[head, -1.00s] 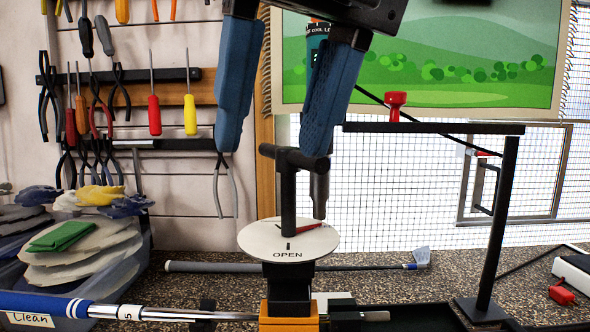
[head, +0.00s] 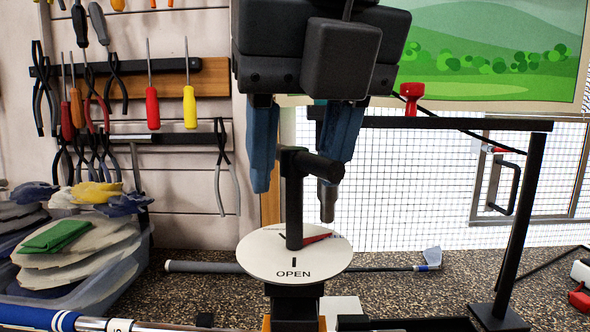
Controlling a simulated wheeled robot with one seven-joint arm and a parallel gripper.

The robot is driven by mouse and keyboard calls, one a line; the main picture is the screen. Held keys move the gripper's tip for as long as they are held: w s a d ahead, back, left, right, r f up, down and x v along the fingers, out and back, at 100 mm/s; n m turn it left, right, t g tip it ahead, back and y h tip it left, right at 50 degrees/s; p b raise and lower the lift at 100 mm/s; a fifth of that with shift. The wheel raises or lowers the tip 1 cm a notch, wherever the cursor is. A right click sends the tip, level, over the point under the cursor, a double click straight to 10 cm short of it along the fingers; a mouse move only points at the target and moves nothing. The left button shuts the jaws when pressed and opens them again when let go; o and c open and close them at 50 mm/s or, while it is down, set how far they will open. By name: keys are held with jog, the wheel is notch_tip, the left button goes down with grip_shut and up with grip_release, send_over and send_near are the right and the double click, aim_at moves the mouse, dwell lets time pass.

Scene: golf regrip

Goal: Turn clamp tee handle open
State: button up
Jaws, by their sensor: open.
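The black clamp tee handle (head: 294,205) stands upright on a post above a round white dial (head: 265,262) marked OPEN. Its crossbar points to the near right. A red pointer (head: 318,238) lies on the dial, to the right of the OPEN mark. My gripper (head: 298,180) is open, its two blue fingers hanging down around the top of the tee, one to the left and one behind to the right. I cannot tell whether either finger touches the bar. The clamp body (head: 294,305) is under the dial, partly cut off by the frame.
A golf club (head: 215,267) lies on the speckled bench behind the dial. A blue-banded shaft (head: 60,319) runs along the front left. A black stand (head: 520,220) rises at right. A bin of rags (head: 95,290) stands at left, below hanging tools.

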aim_at(294, 204)
jog(key=shift+x, duration=1.15)
grip_shut()
